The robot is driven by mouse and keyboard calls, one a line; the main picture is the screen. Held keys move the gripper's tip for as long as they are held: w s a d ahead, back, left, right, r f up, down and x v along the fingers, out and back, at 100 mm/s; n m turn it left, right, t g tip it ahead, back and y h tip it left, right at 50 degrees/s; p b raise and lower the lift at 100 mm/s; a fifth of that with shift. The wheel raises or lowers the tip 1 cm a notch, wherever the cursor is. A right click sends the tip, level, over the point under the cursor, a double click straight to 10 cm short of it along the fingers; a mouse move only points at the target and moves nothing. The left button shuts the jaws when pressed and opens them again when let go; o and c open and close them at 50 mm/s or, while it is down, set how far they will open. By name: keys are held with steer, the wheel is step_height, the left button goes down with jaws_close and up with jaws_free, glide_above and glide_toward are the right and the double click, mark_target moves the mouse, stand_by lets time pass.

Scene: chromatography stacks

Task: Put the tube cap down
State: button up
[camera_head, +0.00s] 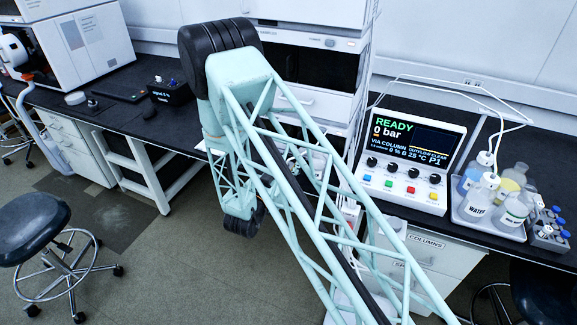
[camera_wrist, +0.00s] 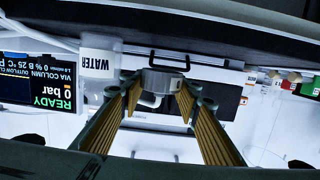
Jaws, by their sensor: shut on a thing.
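In the wrist view, my gripper (camera_wrist: 160,84) has its two yellow-ribbed fingers closed on a small pale grey-white round piece, which looks like the tube cap (camera_wrist: 158,80). The fingertips are on either side of it, and it is held in front of the white instrument stack. Its lower part is partly lost against the white behind it. In the head view my pale green lattice arm covers the middle, and neither the gripper nor the cap can be made out there.
A control unit (camera_head: 412,165) reading READY stands on the dark bench. Right of it, a tray (camera_head: 478,222) holds several bottles, beside a small rack (camera_head: 548,240) of blue-topped vials. The WATER bottle (camera_wrist: 98,68) is close left of my fingers. A stool (camera_head: 35,230) stands at left.

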steer(key=shift+w+a+f+b, duration=0.1)
steer(key=shift+w+b, duration=0.05)
steer(key=shift+w, duration=1.1)
steer(key=shift+w+f+b, duration=0.1)
steer(key=shift+w+b, duration=0.05)
steer(key=shift+w, duration=1.05)
steer(key=shift+f, duration=0.1)
steer(key=shift+f+b, duration=0.45)
steer(key=shift+f, duration=1.25)
steer(key=shift+f, duration=0.15)
steer(key=o, duration=0.9)
steer(key=shift+c, duration=0.2)
steer(key=shift+r, duration=0.2)
steer(key=shift+s+a, duration=0.1)
steer(key=shift+s, duration=0.1)
steer(key=p+v, duration=0.1)
steer(key=v, duration=1)
steer(key=shift+s+p, duration=0.3)
steer(key=shift+p, duration=0.05)
